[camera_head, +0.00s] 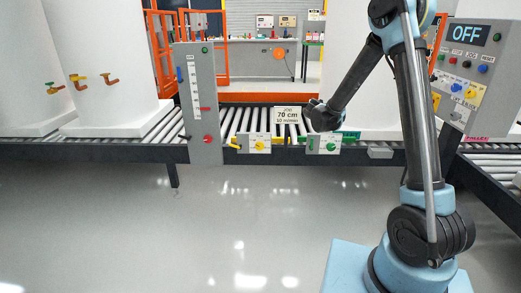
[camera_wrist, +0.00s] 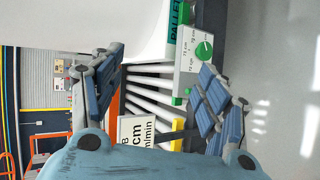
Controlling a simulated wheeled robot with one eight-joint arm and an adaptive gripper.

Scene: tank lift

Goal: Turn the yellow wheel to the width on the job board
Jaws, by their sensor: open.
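The yellow wheel (camera_head: 259,145) sits on a pale plate on the conveyor's front rail, left of the green wheel (camera_head: 331,146). Its scale marks are too small to read. The job board (camera_head: 287,115) reads 70 cm and 10 m/min; part of it shows sideways in the wrist view (camera_wrist: 137,145). My gripper (camera_head: 318,115) is above and to the right of the yellow wheel, near the green wheel's plate. In the wrist view my gripper (camera_wrist: 162,60) is open and empty, with the green wheel (camera_wrist: 203,50) beyond the right finger. I cannot make out the yellow wheel there.
A grey post (camera_head: 204,75) with a scale and a red wheel (camera_head: 207,138) stands left of the yellow wheel. A control panel (camera_head: 468,70) reading OFF is at the right. White tanks flank the conveyor. The floor in front (camera_head: 230,220) is clear.

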